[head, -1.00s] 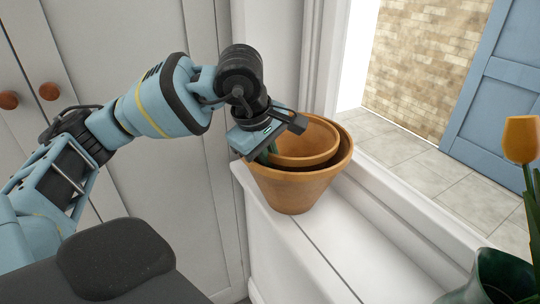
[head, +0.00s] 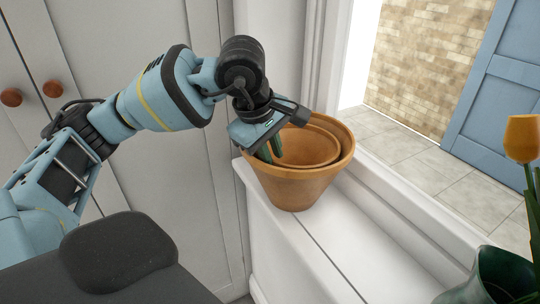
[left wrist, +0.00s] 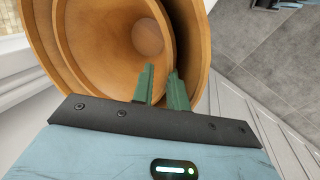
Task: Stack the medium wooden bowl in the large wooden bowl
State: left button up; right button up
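The large wooden bowl (head: 297,190) stands upright on the white ledge. The medium wooden bowl (head: 308,146) sits inside it, its rim slightly below the large bowl's rim. My left gripper (head: 274,155) reaches down at the left side of the bowls, with its green fingers apart. In the left wrist view, the left gripper (left wrist: 162,72) has one finger over the inside of the medium bowl (left wrist: 105,40) and the other in the gap towards the wall of the large bowl (left wrist: 199,50). The medium bowl's base is hidden. My right gripper is not in view.
The white ledge (head: 305,240) is clear in front of the bowls. A dark green vase (head: 490,280) with an orange tulip (head: 522,138) stands at the lower right. Cabinet doors with round wooden knobs (head: 50,89) are at the left. A window frame edges the ledge.

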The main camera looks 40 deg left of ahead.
pick_arm(q)
jog(key=v, duration=1.1)
jog(key=shift+r, duration=0.2)
jog(key=shift+d, duration=0.1)
